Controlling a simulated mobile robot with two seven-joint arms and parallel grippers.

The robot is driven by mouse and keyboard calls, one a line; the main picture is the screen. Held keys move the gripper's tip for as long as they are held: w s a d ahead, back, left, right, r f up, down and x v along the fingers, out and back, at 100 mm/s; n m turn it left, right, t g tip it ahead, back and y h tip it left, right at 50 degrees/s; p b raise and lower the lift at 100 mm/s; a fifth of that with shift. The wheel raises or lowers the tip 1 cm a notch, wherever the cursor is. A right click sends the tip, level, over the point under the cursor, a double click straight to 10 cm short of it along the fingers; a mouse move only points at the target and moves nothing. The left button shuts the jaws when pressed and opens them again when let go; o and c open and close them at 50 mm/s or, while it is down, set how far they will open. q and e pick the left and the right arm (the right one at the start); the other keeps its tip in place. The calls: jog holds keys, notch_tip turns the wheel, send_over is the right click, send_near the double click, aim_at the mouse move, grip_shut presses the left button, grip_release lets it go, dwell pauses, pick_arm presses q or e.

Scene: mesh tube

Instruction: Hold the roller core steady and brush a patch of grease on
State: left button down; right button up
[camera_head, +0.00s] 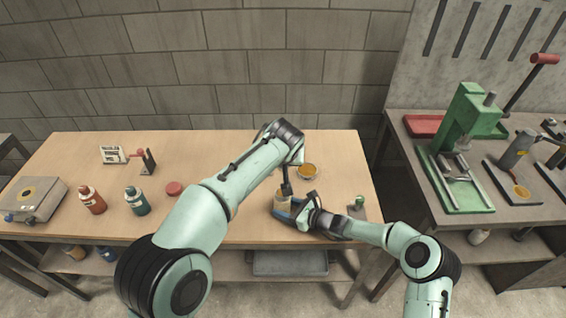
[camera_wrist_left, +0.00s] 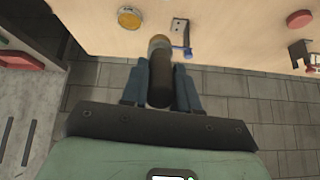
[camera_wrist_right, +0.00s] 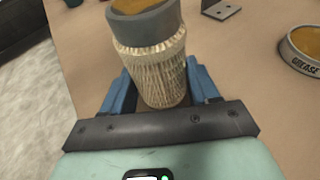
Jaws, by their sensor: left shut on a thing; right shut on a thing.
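The roller core (camera_wrist_right: 150,60) is a pale mesh cylinder with a grey collar and an amber top. My right gripper (camera_wrist_right: 158,97) is shut around its lower part and holds it upright; the core (camera_head: 283,201) also shows in the head view. My left gripper (camera_wrist_left: 161,90) is shut on the brush, whose dark handle (camera_wrist_left: 160,82) fills the middle of the left wrist view. In the head view the brush (camera_head: 287,187) points down at the core's top; I cannot tell whether they touch. The grease tin (camera_wrist_right: 305,47) stands open nearby, holding amber grease.
The wooden table (camera_head: 240,142) carries a red bottle (camera_head: 92,200), a teal bottle (camera_head: 137,201), a red disc (camera_head: 174,188) and a metal box (camera_head: 36,199) at left. A green press (camera_head: 462,150) stands on the right bench. A small bracket (camera_wrist_left: 178,28) is near the brush.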

dwell(0.3)
jog(key=o, duration=0.9)
jog(key=v, duration=1.2)
pick_arm(q)
jog(key=shift+d, duration=0.1)
pick_arm(e)
jog(key=shift+s+d, duration=0.1)
jog(key=shift+d, duration=0.05)
